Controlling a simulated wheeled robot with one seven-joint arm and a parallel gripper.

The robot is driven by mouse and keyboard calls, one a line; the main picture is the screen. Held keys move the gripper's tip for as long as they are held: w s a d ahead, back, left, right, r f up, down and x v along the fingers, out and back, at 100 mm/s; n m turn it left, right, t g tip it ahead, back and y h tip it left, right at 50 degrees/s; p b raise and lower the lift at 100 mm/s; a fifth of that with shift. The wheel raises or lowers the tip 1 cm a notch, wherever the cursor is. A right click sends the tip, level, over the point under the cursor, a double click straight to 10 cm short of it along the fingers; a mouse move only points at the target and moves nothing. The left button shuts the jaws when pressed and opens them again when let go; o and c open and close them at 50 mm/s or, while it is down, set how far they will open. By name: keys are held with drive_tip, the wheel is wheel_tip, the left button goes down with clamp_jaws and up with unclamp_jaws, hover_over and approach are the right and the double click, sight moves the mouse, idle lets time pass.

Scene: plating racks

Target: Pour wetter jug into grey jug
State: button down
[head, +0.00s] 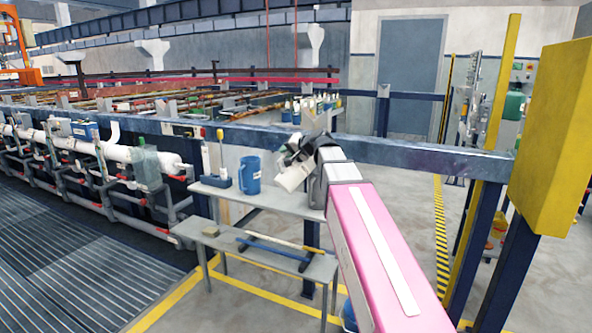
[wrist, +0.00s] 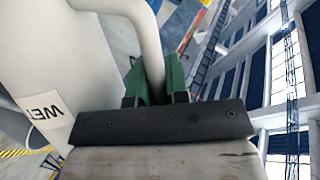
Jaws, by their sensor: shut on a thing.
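A white jug (head: 292,176) is tilted in front of my gripper (head: 304,156) in the head view, above the right part of a grey table. In the wrist view the white wetter jug (wrist: 70,75) shows large at the left with the letters "WET" on its label. The green fingers of my gripper (wrist: 156,80) are shut on its handle (wrist: 148,40). Its spout and contents are hidden. A blue jug (head: 249,175) stands upright on the table, left of the held jug and apart from it. I cannot make out a grey jug.
The grey table (head: 285,201) also carries a dark block (head: 218,182) at its left end. A lower bench (head: 265,252) in front holds long rods. A steel rail (head: 400,155) runs behind the arm.

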drive_tip(key=shift+w+d+r, duration=0.1)
drive_tip(key=shift+w+d+r+m+y, duration=0.3)
drive_tip(key=shift+d+r+m+y, duration=0.25)
drive_tip(key=shift+r, duration=0.2)
idle(1.0)
drive_tip(key=shift+w+d+r+m+g+y, duration=0.15)
drive_tip(key=shift+w+d+r+m+y, duration=0.1)
drive_tip(key=shift+d+r+m, duration=0.15)
drive_tip(key=shift+w+d+r+m+g+y, duration=0.15)
drive_tip(key=shift+w+d+r+m+y, duration=0.1)
drive_tip(key=shift+r, duration=0.2)
drive_tip(key=shift+s, duration=0.1)
idle(0.9)
drive_tip(key=shift+w+d+r+m+y, duration=0.25)
drive_tip(key=shift+w+d+r+m, duration=0.25)
drive_tip(key=shift+d+r+m, duration=0.15)
drive_tip(key=shift+d+r, duration=0.1)
